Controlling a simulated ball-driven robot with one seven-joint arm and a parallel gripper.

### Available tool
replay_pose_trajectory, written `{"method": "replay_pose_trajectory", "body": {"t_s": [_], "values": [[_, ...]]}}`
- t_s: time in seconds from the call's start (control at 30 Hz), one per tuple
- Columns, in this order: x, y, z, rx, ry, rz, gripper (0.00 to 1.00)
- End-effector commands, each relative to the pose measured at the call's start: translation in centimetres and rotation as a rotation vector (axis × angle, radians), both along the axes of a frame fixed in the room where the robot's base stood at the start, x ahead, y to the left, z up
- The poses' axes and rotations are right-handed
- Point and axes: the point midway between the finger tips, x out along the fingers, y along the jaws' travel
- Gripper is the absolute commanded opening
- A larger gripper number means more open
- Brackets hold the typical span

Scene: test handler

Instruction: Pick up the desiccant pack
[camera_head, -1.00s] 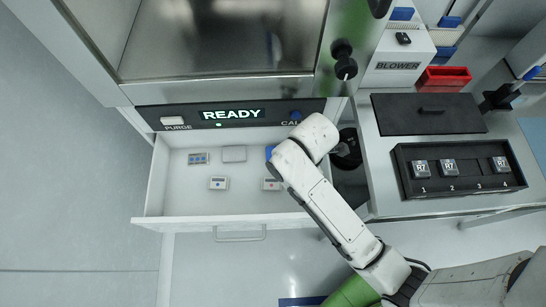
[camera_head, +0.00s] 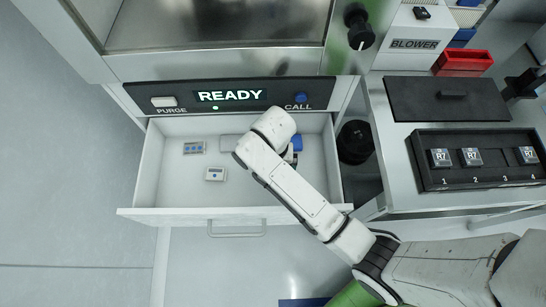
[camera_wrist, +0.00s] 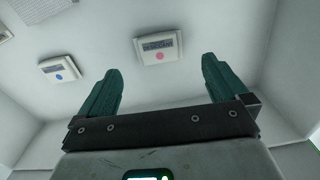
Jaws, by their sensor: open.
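In the wrist view a small white pack with a pink dot and a dark printed label (camera_wrist: 158,48), which appears to read desiccant, lies flat on the drawer floor. My gripper (camera_wrist: 162,72) is open and empty above the drawer. The pack shows beyond and between its two green fingertips, apart from them. In the head view my arm hides this pack and most of the gripper. A similar white pack with a blue dot (camera_wrist: 60,69) lies to the left; it also shows in the head view (camera_head: 215,174).
Drawer walls surround the gripper. The panel reading READY (camera_head: 229,95) overhangs the back.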

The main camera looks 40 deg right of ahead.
Motion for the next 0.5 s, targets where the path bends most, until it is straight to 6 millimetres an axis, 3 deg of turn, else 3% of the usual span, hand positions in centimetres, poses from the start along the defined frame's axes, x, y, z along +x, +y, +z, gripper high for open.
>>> {"method": "replay_pose_trajectory", "body": {"t_s": [0.23, 0.5], "values": [[0.0, 0.0, -2.0, 0.0, 0.003, -0.002, 1.0], [0.1, 0.0, -5.7, -0.001, 0.002, -0.002, 1.0]]}}
